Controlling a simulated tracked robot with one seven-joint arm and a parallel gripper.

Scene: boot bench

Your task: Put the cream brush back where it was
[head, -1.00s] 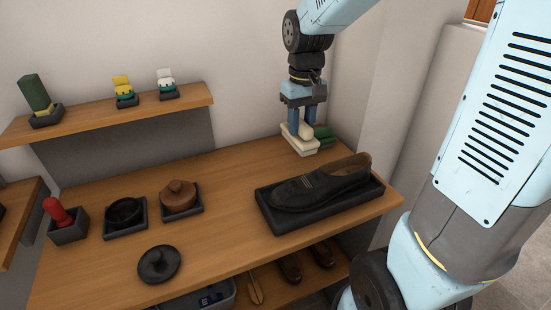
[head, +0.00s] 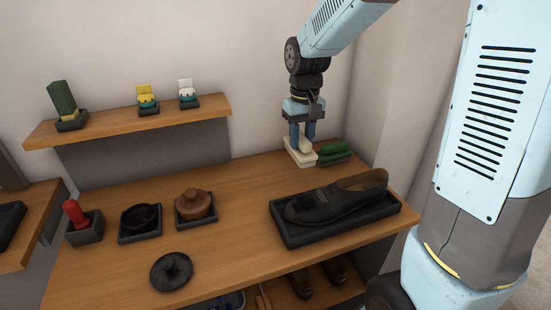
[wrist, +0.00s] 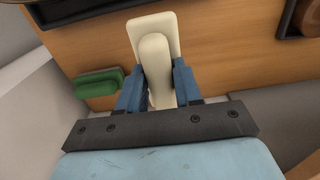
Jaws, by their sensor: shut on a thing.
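My gripper (head: 302,142) is shut on the cream brush (head: 300,159) at the back right of the bench. The brush has a narrow rounded grip over a wider flat cream block. In the wrist view the brush (wrist: 154,40) points away between my two blue fingers (wrist: 158,90). It is low over the bench top; I cannot tell whether it touches the wood. A green brush-like piece (head: 333,151) lies just right of it, apart from it, and shows at left in the wrist view (wrist: 99,83).
A black shoe (head: 335,200) lies in a dark tray (head: 290,241) in front. Several small trays with a red-handled piece (head: 73,211), a black dish and a brown lidded pot (head: 195,205) are at left. A wall shelf (head: 130,129) holds small items. The bench middle is clear.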

